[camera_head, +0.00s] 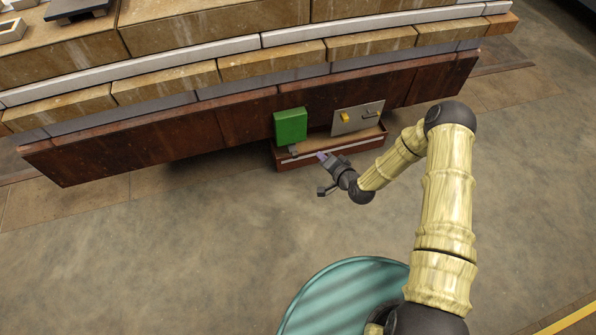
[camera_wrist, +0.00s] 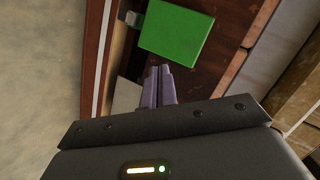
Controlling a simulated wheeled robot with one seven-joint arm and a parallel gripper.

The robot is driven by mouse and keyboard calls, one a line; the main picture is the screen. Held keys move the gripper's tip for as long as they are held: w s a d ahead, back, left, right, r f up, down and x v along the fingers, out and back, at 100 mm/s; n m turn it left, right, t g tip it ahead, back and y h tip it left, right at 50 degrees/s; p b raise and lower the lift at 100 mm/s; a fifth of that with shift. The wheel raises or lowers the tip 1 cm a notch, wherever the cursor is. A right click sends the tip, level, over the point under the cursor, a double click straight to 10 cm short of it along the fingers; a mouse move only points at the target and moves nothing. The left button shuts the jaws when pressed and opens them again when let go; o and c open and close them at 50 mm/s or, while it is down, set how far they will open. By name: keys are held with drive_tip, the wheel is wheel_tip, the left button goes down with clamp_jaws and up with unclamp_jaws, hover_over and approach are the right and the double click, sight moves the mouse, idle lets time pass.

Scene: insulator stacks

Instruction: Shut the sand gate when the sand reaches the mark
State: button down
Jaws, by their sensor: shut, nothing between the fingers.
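A bright green box or plate (camera_head: 290,126) stands against the rust-brown beam; it also shows in the wrist view (camera_wrist: 176,32). A small grey tab (camera_head: 293,150) sits at its lower edge, seen too in the wrist view (camera_wrist: 134,19). To its right is a pale grey panel (camera_head: 350,122) with a yellow piece (camera_head: 345,118) and a dark handle-like part. Below them is a shallow brown tray (camera_head: 289,163) with a white stripe along its front. My gripper (camera_head: 322,156) is shut and empty at the tray's front, its fingers (camera_wrist: 158,76) short of the green plate. I cannot make out any sand or mark.
The long rust-brown beam (camera_head: 100,155) runs across behind the tray, under rows of tan blocks (camera_head: 165,82) and pale strips. A teal round surface (camera_head: 345,290) lies at the bottom near my arm. The concrete floor (camera_head: 150,250) in front is clear.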

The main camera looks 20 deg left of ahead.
drive_tip(key=s+a+f+m+t+b, duration=0.1)
drive_tip(key=s+f+m+t+b, duration=0.1)
drive_tip(key=f, duration=0.6)
drive_tip(key=s+a+f+m+t+b, duration=0.1)
drive_tip(key=s+f+m+t+b, duration=0.2)
drive_tip(key=f+m+b, duration=0.3)
wheel_tip(320, 180, down, 2)
drive_tip(key=shift+s+a+f+t, duration=0.15)
drive_tip(key=shift+s+a+t, duration=0.2)
drive_tip(key=shift+s, duration=0.1)
